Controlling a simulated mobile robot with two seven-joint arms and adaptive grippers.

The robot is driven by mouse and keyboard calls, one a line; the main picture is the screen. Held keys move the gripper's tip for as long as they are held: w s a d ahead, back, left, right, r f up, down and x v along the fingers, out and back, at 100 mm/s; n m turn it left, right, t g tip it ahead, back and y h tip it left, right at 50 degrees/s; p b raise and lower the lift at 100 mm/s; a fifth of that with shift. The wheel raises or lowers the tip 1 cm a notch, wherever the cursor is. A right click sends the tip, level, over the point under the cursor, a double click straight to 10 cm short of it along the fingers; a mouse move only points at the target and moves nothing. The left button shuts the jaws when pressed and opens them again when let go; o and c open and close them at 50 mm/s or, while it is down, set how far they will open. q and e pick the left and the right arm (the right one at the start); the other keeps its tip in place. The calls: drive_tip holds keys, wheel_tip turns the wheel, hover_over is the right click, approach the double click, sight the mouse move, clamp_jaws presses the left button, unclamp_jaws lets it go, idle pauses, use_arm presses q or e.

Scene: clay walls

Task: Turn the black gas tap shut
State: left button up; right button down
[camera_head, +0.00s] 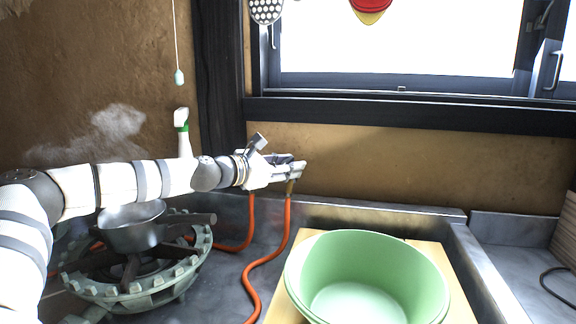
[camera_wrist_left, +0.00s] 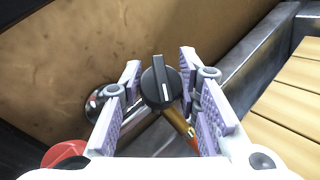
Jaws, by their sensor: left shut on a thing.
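The black gas tap (camera_wrist_left: 160,86) shows in the left wrist view as a round knob with a raised bar and a white mark; the bar runs nearly upright in that picture. A brass pipe piece (camera_wrist_left: 178,121) slopes down right below it. My left gripper (camera_wrist_left: 160,66) has one finger on each side of the tap and is shut on it. In the head view my left gripper (camera_head: 297,169) is at the wall above the sink, with its fingers hiding the tap. The orange hose (camera_head: 287,222) hangs down just below it. My right gripper is in neither view.
A pot (camera_head: 130,232) stands on a round burner (camera_head: 190,262) below my left arm. A green basin (camera_head: 433,282) sits on a wooden board (camera_head: 459,290) to the right. A spray bottle (camera_head: 183,138) shows behind the arm. The wall right of the gripper is clear.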

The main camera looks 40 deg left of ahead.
use_arm(q)
drive_tip(key=m+g+h, duration=0.2)
drive_tip(key=m+h, duration=0.1)
drive_tip(key=m, duration=0.1)
drive_tip(key=shift+f, duration=0.1)
drive_tip(key=shift+w+f+m+g+h, duration=0.1)
drive_tip(key=shift+m+g+h, duration=0.4)
drive_tip(key=shift+m+g, duration=0.5)
drive_tip(key=m, duration=0.1)
drive_tip(key=m+g+h+b, duration=0.1)
drive_tip(key=shift+f+m+g, duration=0.25)
drive_tip(key=shift+m+g, duration=0.05)
drive_tip(key=shift+m, duration=0.1)
drive_tip(key=shift+r+m+g+b, duration=0.2)
drive_tip(key=shift+m+g+b, duration=0.6)
drive_tip(key=shift+m, duration=0.2)
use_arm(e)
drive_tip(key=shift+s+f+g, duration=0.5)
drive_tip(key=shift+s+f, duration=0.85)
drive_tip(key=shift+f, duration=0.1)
use_arm(q)
drive_tip(key=shift+h, duration=0.3)
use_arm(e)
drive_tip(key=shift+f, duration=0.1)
use_arm(q)
drive_tip(key=o, duration=1.1)
drive_tip(key=shift+o, duration=0.2)
drive_tip(key=shift+r, duration=0.1)
drive_tip(key=shift+r, duration=0.1)
